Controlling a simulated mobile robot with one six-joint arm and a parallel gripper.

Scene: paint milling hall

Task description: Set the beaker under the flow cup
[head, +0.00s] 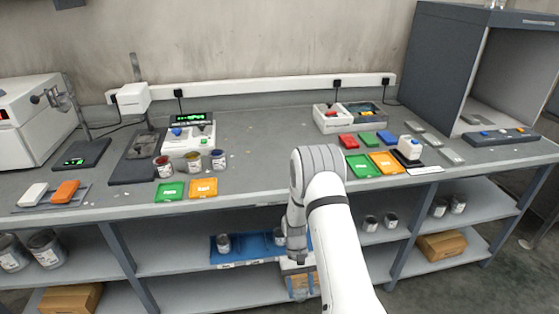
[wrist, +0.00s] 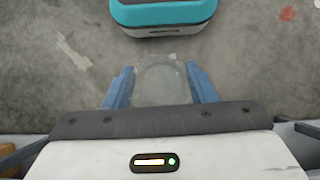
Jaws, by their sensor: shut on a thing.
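My gripper (wrist: 161,88) is shut on the clear glass beaker (wrist: 158,80), whose round outline shows between the two blue fingers in the wrist view. In the head view my gripper (head: 298,264) hangs low in front of the bench's lower shelf, and the beaker (head: 301,291) shows faintly below it. What looks like the flow cup (head: 62,101) is held on a stand at the bench's far left. Below it lies a dark flat unit (head: 81,155) with a green display. The gripper is far to the right of the cup and lower than the bench top.
Paint cans (head: 194,161) and green and orange cards (head: 203,187) stand left of my arm on the bench. A blue tray (head: 226,259) is on the lower shelf close to my gripper. A white box (head: 26,110) stands left of the stand. The bench middle is clear.

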